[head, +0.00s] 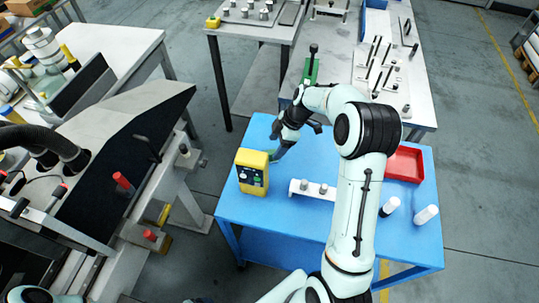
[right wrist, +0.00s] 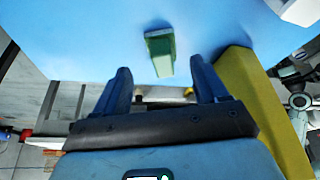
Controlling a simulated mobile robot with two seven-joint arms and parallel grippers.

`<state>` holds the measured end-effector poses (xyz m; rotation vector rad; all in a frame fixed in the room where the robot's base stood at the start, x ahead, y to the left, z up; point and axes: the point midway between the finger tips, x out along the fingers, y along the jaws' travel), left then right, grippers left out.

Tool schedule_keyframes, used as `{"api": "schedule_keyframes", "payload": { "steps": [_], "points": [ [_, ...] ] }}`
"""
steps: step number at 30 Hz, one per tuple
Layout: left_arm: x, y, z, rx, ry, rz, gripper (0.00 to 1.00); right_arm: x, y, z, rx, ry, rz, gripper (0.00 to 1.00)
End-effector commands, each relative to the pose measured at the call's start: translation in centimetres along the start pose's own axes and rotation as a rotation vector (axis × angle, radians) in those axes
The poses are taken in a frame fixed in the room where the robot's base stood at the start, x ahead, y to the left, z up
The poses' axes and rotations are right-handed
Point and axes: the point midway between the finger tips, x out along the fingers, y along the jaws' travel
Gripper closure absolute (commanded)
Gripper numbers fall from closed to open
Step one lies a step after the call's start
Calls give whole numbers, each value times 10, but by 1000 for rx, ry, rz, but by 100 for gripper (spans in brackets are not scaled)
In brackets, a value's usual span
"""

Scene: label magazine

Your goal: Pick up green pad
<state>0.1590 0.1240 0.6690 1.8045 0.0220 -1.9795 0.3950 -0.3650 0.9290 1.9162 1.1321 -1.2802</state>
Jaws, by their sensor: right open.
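The green pad (right wrist: 161,52) is a small block on the blue table top (right wrist: 90,30) in the right wrist view. My right gripper (right wrist: 160,68) is open, with one dark blue finger to each side of the pad's near end and nothing held between them. In the head view my right gripper (head: 279,152) is low over the table's back left part, beside the yellow device. The pad is not clearly made out there, as the gripper and arm cover that spot. My left gripper is not in view.
The yellow device (head: 252,172) stands close left of the gripper; its side (right wrist: 262,110) shows in the right wrist view. A white holder (head: 312,190) with grey pegs, a red tray (head: 405,164) and two white cylinders (head: 426,214) are on the table. The table's front left is clear.

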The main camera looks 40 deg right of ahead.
Motion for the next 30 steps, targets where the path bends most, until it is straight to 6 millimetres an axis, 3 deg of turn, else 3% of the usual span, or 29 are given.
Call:
{"api": "schedule_keyframes", "payload": {
  "steps": [9,17,18,23,24,30],
  "points": [
    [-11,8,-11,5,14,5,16,42,-3,-3,0,1,-2,28],
    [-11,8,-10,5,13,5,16,47,-4,-2,0,0,-1,28],
    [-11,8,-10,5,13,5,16,47,-4,-2,0,0,-1,31],
    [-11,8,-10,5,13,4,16,47,-4,-2,0,0,-1,83],
    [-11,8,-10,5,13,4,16,46,-4,-2,0,0,-1,88],
    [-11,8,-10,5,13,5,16,46,-3,-2,0,0,-1,88]
  ]
}}
